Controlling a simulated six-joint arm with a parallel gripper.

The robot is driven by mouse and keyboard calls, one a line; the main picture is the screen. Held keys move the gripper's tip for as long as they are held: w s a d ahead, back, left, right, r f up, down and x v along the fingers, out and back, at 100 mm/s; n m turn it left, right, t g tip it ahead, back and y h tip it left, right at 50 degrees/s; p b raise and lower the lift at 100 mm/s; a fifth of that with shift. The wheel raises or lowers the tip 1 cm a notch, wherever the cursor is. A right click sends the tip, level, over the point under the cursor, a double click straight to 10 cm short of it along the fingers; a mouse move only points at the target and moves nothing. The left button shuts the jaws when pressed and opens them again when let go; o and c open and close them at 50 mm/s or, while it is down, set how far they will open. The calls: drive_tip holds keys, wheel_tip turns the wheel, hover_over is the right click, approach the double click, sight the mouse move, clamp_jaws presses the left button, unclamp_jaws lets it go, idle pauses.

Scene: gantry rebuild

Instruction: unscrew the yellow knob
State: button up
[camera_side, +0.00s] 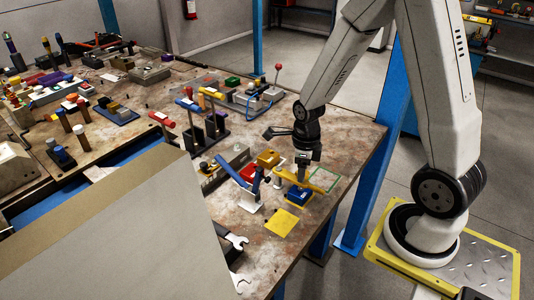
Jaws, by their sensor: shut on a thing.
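My gripper (303,167) points down over the right part of the table, its fingers shut. A yellow part (320,180) with arms spreading to both sides sits right at the fingertips. It appears to be the yellow knob, but its exact shape and the grip on it are too small to make out. A blue block (299,196) sits just below it in the picture. Any thread or stud under the yellow part is hidden.
A yellow plate (281,223) lies in front, near the table edge. A blue lever on a white base (250,202), a red block (249,172) and a mustard block (267,159) stand close at left. A large panel (120,235) blocks the lower left.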

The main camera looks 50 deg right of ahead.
drive_tip(key=shift+n, duration=0.4)
